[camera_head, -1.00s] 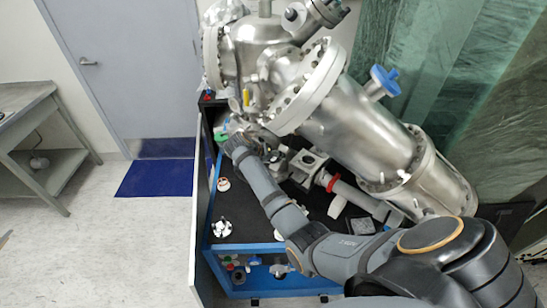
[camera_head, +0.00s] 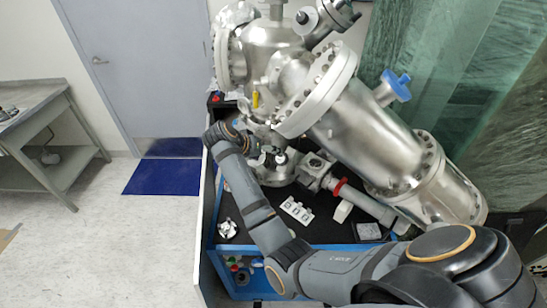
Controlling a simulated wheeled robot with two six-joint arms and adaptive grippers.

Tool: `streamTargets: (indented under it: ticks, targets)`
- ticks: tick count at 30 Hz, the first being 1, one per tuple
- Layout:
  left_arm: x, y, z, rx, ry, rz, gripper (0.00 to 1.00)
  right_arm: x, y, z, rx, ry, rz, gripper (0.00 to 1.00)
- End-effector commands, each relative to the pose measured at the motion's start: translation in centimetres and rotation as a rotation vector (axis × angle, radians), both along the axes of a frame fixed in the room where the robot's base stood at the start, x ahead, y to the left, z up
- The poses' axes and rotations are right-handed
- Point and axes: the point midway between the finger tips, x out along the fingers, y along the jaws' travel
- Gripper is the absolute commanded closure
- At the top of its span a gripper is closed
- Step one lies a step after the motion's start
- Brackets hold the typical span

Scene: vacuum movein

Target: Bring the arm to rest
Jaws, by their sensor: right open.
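My right arm comes in from the lower right. Its forearm crosses the front left of the blue-framed cart and rises to a wrist near the cart's far left corner. My right gripper (camera_head: 272,160) is small and partly lost against metal parts beside the wrist. It is open, and I see nothing held in it. It is below the large steel vacuum chamber (camera_head: 372,132); whether it touches any fitting there I cannot tell. My left gripper is not in view.
The cart's black top (camera_head: 325,229) carries a white block with round fittings (camera_head: 297,209), a pipe with a red ring (camera_head: 340,188) and a small white-and-metal part (camera_head: 228,229). Green plastic sheeting (camera_head: 430,70) hangs right.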

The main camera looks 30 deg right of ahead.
Motion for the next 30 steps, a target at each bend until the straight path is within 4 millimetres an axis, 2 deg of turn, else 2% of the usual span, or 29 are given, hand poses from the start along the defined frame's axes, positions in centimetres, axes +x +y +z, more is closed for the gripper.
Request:
streamTargets:
  ticks: [6, 18, 20, 23, 26, 27, 30]
  targets:
    - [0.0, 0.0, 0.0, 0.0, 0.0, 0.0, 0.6, -0.3, 0.8, 0.8, 0.0, 0.002, 0.0, 0.27]
    - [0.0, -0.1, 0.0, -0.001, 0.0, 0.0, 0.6, -0.3, 0.7, 0.8, 0.0, 0.002, 0.0, 0.27]
    - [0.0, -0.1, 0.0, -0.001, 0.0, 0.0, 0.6, -0.6, 0.6, 0.3, 0.005, 0.006, 0.005, 0.27]
    - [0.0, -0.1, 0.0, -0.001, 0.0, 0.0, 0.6, -2.6, -0.1, -2.6, 0.043, 0.035, 0.044, 0.27]
    - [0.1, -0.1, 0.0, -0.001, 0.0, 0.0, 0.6, -6.8, -0.9, -7.1, 0.115, 0.079, 0.139, 0.27]
    - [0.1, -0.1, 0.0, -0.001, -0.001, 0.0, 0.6, -8.8, -1.0, -8.6, 0.146, 0.095, 0.189, 0.27]
    - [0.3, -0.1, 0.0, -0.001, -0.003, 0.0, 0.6, -12.8, -0.7, -10.9, 0.208, 0.121, 0.306, 0.27]
